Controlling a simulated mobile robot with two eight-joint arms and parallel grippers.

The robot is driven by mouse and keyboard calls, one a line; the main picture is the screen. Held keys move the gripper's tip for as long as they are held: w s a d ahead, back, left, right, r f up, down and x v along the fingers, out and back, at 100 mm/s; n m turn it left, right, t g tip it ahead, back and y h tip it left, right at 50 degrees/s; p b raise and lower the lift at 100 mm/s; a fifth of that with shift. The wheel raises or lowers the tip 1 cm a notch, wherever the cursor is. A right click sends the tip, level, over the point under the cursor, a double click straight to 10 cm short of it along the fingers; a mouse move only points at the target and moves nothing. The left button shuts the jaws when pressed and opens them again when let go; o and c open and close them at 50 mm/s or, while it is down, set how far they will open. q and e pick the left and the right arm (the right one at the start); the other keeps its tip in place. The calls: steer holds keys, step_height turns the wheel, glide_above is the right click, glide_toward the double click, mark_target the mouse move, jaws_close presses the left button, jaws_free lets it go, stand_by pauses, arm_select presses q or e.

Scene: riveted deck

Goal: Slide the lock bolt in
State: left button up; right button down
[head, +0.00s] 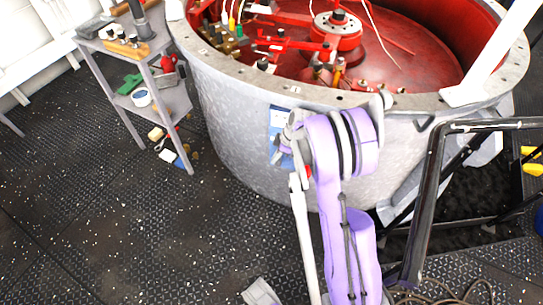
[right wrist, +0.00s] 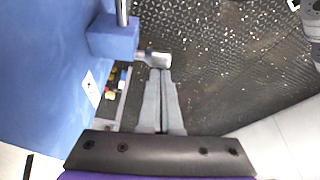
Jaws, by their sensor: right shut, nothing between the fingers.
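My right gripper (right wrist: 160,75) is shut and empty; its two grey fingers lie together in the right wrist view. Their tips are close to a pale metal end piece (right wrist: 152,58), which looks like the bolt's handle; I cannot tell if they touch. A metal rod (right wrist: 122,12), likely the lock bolt, enters a blue block (right wrist: 113,38) on a blue panel (right wrist: 50,70). In the head view the blue panel (head: 276,120) is on the grey drum's side, partly hidden by my right arm. A grey piece at the bottom edge may be my left gripper (head: 261,293); its fingers are unclear.
The big round drum (head: 225,90) with a red interior (head: 430,62) fills the upper middle. A grey shelf cart (head: 121,100) with tools stands left of it. A dark tubular rail (head: 432,180) is at right, with cables (head: 450,297) below. Dark floor at left is mostly clear.

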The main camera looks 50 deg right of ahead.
arm_select(q)
step_height(320, 180, up, 3)
steer(key=shift+f+p, duration=0.1)
steer(key=shift+p, duration=1.1)
arm_select(e)
steer(key=v, duration=1.1)
arm_select(q)
steer(key=shift+s, duration=0.15)
arm_select(e)
steer(key=shift+a+f, duration=0.1)
steer(key=shift+f, duration=0.05)
